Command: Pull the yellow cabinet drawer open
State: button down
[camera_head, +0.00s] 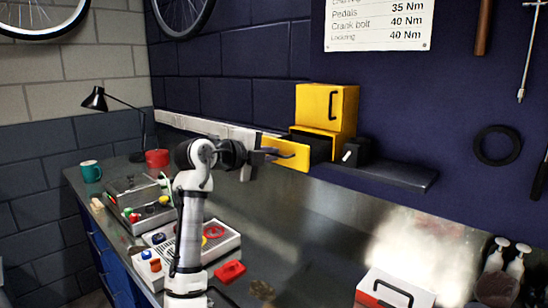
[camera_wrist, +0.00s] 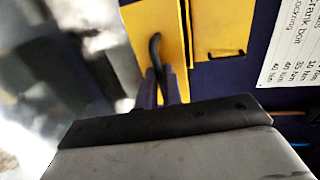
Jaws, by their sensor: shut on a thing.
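The yellow cabinet (camera_head: 345,103) stands on a dark wall shelf, its upper door closed with a black handle; it also shows in the wrist view (camera_wrist: 225,25). Its lower drawer (camera_head: 292,155) is pulled out to the left, with a dark gap showing behind the yellow front. In the wrist view the drawer front (camera_wrist: 172,30) carries a black bar handle (camera_wrist: 154,48). My gripper (camera_wrist: 161,84) is shut on this handle, one purple finger on each side. In the head view my gripper (camera_head: 273,153) is at the drawer front; the handle is mostly hidden there.
The dark shelf (camera_head: 395,176) extends right of the cabinet, with a small black cup (camera_head: 357,151) beside it. Below lies the workbench with control boxes (camera_head: 205,240), a red block (camera_head: 230,271) and a red-and-white case (camera_head: 395,290). The bench's middle is mostly clear.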

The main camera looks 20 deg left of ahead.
jog(key=c, duration=1.5)
grip_release()
jog(key=shift+c, duration=0.2)
jog(key=b+v, duration=0.4)
jog(key=v, duration=0.9)
jog(key=shift+s, duration=0.4)
jog(key=shift+a, duration=0.1)
